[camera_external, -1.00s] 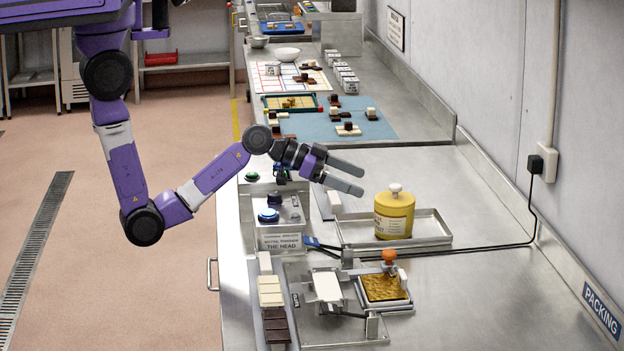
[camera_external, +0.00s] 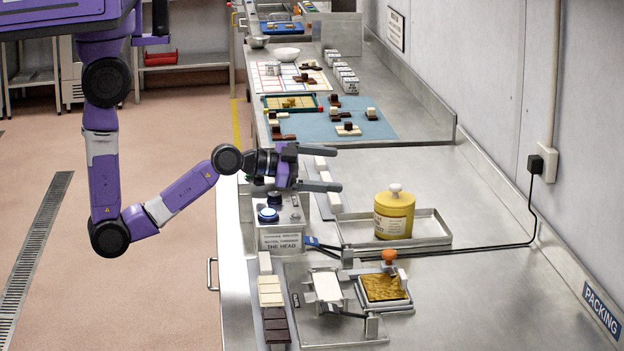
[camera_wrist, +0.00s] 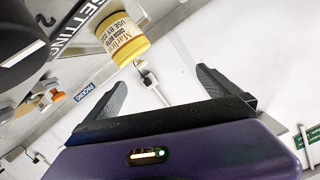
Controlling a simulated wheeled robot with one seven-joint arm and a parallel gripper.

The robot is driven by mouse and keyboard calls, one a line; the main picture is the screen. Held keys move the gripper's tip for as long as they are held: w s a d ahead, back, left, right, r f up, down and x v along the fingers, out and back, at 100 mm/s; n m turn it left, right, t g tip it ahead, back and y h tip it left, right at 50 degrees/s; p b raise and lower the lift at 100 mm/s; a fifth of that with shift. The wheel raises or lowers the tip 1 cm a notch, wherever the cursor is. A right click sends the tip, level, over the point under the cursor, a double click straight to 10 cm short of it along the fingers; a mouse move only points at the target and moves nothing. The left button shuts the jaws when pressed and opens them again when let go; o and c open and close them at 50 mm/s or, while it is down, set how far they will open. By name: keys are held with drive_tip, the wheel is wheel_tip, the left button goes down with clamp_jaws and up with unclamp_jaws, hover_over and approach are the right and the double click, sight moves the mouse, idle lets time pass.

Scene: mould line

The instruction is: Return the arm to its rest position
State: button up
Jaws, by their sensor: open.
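My purple arm reaches in from the upper left, and its forearm bends up toward the steel counter (camera_external: 480,290). My gripper (camera_external: 338,168) is open and empty, held over the left part of the counter with its fingers pointing right. In the wrist view my gripper (camera_wrist: 160,92) shows two dark fingers spread wide with nothing between them. A yellow lidded jar (camera_external: 394,215) stands on a steel tray (camera_external: 443,240) to the right of and below the gripper in the picture. The jar (camera_wrist: 115,38) also shows in the wrist view, apart from the fingers.
A control box (camera_external: 280,241) with a blue button (camera_external: 268,215) sits just below my gripper. Nearer are a white plate (camera_external: 326,286), a gold-filled mould (camera_external: 382,288) and stacked bars (camera_external: 271,291). A black cable (camera_external: 480,246) crosses the counter. A blue mat (camera_external: 385,128) lies farther back.

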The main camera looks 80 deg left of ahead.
drive_tip(key=s+a+t+y+p, duration=0.1)
drive_tip(key=s+a+y, duration=0.15)
drive_tip(key=s, duration=0.75)
drive_tip(key=s+a+y+p, duration=0.1)
drive_tip(key=s+a, duration=0.2)
drive_tip(key=s, duration=0.7)
drive_tip(key=s+d+f+n+g+h, duration=0.1)
drive_tip(key=s+d+f+n+h, duration=0.1)
drive_tip(key=s+d, duration=0.4)
drive_tip(key=s+d+f+n+g+h, duration=0.1)
drive_tip(key=s+d+f+n, duration=0.1)
drive_tip(key=s+d, duration=0.5)
drive_tip(key=shift+s+f+h, duration=0.35)
drive_tip(key=shift+s+f, duration=0.1)
drive_tip(key=shift+s, duration=0.75)
